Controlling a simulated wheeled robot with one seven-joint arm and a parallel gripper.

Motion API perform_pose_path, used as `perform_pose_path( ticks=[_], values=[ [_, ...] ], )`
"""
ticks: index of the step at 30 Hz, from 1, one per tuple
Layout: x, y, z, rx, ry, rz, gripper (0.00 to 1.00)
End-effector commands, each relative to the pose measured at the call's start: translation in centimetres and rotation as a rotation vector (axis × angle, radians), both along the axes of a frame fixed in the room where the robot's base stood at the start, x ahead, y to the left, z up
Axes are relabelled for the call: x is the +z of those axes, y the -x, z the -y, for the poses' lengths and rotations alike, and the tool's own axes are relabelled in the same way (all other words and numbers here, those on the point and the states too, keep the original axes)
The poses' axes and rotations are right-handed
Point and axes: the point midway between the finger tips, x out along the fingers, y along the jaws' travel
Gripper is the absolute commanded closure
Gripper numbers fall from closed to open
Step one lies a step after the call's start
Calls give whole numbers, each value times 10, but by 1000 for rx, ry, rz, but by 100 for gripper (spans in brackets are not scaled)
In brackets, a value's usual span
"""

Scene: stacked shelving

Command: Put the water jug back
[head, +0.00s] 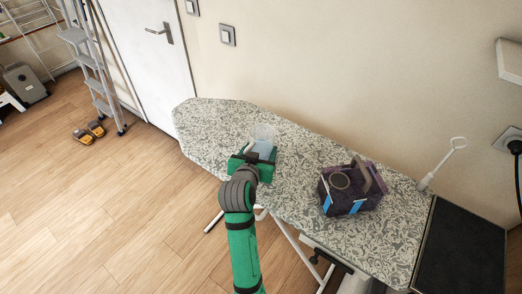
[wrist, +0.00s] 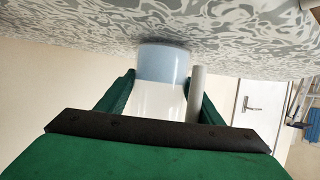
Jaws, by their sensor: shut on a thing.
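The water jug (head: 262,133) is clear, with pale blue water low in it. It stands upright at or just above the patterned ironing board (head: 215,125), left of the board's middle. My green gripper (head: 252,163) is shut on the jug from the near side. The wrist view is upside down. There the jug (wrist: 160,64) sits between the two fingers of my gripper (wrist: 160,92), with its light grey handle beside the right finger. A dark shadow lies where its base meets the board. I cannot tell whether it touches.
A purple box-like appliance (head: 352,188) with blue parts stands on the board to the right. A white brush-like tool (head: 440,167) stands near the wall, beside a dark panel (head: 460,248). The board's left end is clear. A stepladder (head: 92,65) and shoes (head: 88,132) are at the far left.

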Motion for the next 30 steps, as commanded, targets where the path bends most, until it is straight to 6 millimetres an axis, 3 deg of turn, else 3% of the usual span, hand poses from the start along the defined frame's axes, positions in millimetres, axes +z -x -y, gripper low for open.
perform_pose_path(
  ticks=[14, 15, 17, 30],
  values=[
    [-7, 0, 0, 0, 1, 3, 82],
    [-7, 0, 0, 0, 1, 1, 32],
    [-7, 0, 0, 0, 1, 1, 21],
    [-1, 7, -2, 0, 0, 2, 21]
  ],
)
